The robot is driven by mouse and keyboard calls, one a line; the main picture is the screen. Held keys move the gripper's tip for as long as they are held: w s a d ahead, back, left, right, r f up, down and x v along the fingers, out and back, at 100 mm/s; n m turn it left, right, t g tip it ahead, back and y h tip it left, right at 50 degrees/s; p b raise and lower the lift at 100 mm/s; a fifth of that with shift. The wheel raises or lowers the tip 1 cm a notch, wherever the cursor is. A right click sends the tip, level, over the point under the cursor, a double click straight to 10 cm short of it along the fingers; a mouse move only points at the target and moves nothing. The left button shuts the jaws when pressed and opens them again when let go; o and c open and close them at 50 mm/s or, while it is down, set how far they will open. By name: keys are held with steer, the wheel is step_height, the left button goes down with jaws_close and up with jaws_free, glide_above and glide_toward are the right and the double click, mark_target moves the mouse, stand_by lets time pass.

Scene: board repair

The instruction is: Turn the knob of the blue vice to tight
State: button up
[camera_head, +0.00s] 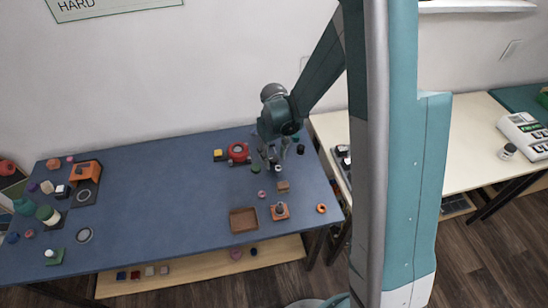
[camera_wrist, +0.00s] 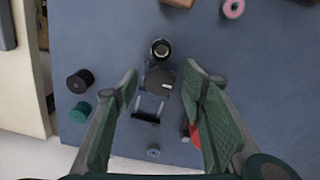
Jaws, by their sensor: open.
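The blue vice (camera_wrist: 144,76) shows in the wrist view between my fingers, seen from above and partly covered. A dark round disc with a small pale mark (camera_wrist: 159,79) lies over its middle, and two silver rods lead to a black bar (camera_wrist: 145,119). A black round knob-like piece (camera_wrist: 161,48) with a shiny top is at its upper end; I cannot tell whether it is the vice's knob. My gripper (camera_wrist: 163,82) is open and empty above the vice, with one finger on each side. In the head view my gripper (camera_head: 272,160) is over the table's back right and largely hides the vice.
A red round thing (camera_head: 238,151) stands left of my gripper, partly behind my right finger in the wrist view. A black cylinder (camera_wrist: 80,81) and a teal one (camera_wrist: 79,112) stand left of the vice. A brown tray (camera_head: 243,220) lies in front. The blue table's (camera_head: 160,185) middle is clear.

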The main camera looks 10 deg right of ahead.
steer(key=shift+f, duration=0.1)
steer(key=c, duration=0.9)
steer(key=shift+m, duration=0.5)
steer(key=m+b, duration=0.1)
steer(key=m, duration=0.1)
steer(key=shift+m, duration=0.3)
steer(key=shift+a+m+b, duration=0.15)
steer(key=shift+m+b, duration=0.65)
steer(key=shift+m, duration=1.2)
